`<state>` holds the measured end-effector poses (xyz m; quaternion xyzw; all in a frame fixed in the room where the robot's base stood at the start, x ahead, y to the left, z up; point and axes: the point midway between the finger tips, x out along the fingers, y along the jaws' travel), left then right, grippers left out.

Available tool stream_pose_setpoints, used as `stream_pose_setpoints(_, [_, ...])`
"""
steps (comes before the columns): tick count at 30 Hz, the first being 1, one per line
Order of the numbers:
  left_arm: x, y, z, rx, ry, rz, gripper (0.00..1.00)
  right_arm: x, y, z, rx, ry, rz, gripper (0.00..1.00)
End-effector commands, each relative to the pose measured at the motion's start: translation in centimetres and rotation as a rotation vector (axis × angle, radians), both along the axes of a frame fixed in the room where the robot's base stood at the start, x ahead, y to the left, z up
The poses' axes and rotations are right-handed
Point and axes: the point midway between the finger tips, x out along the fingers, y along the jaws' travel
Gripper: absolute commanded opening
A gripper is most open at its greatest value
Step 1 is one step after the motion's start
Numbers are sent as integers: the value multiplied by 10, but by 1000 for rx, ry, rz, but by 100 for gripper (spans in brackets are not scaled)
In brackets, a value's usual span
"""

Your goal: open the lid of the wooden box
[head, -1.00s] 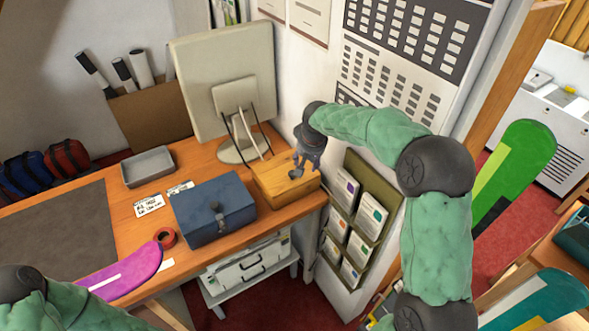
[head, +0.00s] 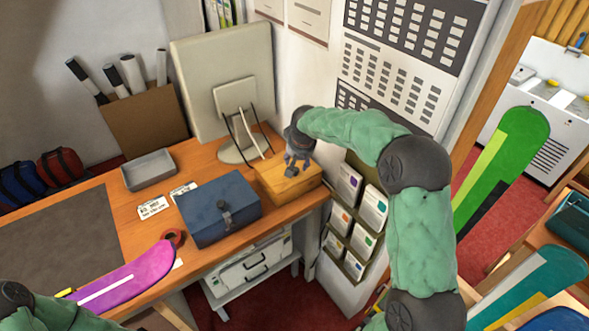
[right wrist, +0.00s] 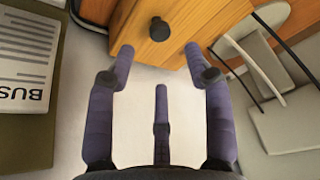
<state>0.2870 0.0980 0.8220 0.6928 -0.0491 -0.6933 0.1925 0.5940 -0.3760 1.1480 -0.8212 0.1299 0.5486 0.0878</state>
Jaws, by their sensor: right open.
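The wooden box (head: 292,191) stands at the right end of the desk, against the wall, and its lid looks shut. In the right wrist view the box (right wrist: 193,20) shows at the top with a dark round knob (right wrist: 159,29) on it. My right gripper (head: 294,168) is at the top of the box and partly covers it. In the right wrist view its fingers (right wrist: 158,52) are open and spread, with the knob just beyond and between the fingertips, apart from them. My left arm shows at the lower left, but its gripper is out of view.
A blue box (head: 215,213) with a clasp stands just left of the wooden box. A monitor (head: 222,85) with hanging cables stands behind. A grey tray (head: 148,170) lies farther left. A leaflet rack (head: 345,235) hangs to the right, below my right arm.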

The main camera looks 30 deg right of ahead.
Motion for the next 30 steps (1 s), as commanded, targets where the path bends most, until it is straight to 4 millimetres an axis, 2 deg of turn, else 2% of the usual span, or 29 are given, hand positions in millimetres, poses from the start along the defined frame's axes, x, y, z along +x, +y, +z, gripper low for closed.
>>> stream_pose_setpoints(1, [0, 0, -1, 0, 0, 0, 40, 3, -1, -11, 1, 4, 0, 52])
stream_pose_setpoints(6, [0, 0, -2, 0, 0, 0, 40, 14, -5, -39, 0, 4, 1, 52])
stream_pose_setpoints(12, [0, 0, -3, 0, 0, 0, 40, 23, -8, -61, 1, 2, 0, 52])
stream_pose_setpoints(18, [0, 0, -3, 0, 0, 0, 40, 27, -9, -70, 0, 0, 0, 52])
stream_pose_setpoints(26, [0, 0, -3, 0, 0, 0, 40, 28, -9, -70, 0, 0, 1, 52])
stream_pose_setpoints(30, [0, 0, -3, 0, 0, 0, 40, 28, -9, -70, 0, 0, 1, 13])
